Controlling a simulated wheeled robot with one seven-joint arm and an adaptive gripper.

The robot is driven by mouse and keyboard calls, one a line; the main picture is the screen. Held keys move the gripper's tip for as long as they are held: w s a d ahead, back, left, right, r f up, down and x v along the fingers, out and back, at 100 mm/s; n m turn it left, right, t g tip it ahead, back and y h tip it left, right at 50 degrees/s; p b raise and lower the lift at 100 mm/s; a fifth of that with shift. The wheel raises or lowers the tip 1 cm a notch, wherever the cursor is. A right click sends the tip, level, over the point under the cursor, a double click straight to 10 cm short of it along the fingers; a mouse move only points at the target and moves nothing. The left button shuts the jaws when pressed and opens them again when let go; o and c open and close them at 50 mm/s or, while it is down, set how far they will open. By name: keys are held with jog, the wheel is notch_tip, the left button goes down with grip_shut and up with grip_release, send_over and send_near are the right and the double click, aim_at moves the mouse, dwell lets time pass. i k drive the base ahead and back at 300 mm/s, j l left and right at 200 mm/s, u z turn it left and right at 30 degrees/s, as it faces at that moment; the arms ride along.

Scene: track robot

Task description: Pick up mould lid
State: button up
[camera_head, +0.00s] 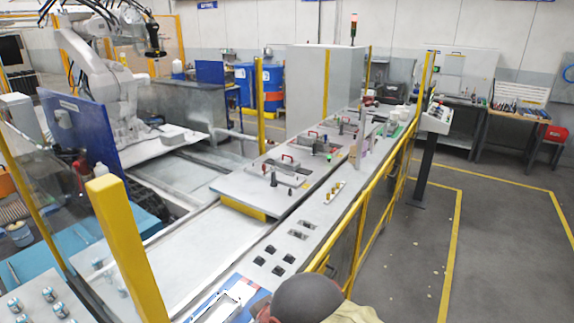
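No part can be named the mould lid for certain. The likeliest candidates are two grey plates with red handles on the long light-grey bench: a nearer plate (277,168) and a farther plate (314,141). Both appear to lie flat on raised light panels, with small dark pins and knobs around them. They are small in the picture, so their fine shape is unclear. My gripper is not in view.
Yellow rails (368,225) line the bench's right side. A yellow post (128,250) stands near left. What looks like a grey-capped head (308,297) is at the bottom. A white industrial arm (105,85) stands left. The grey floor (500,250) at right is open.

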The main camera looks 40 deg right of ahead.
aim_at(285, 163)
jog(key=i+l, duration=0.1)
jog(key=l, duration=0.35)
jog(key=i+l+u, duration=0.1)
jog(key=l, duration=0.35)
jog(key=i+l, duration=0.15)
jog(key=l, duration=0.3)
jog(key=i+l+u, duration=0.1)
jog(key=l, duration=0.3)
jog(key=i+l+u, duration=0.1)
jog(key=l, duration=0.4)
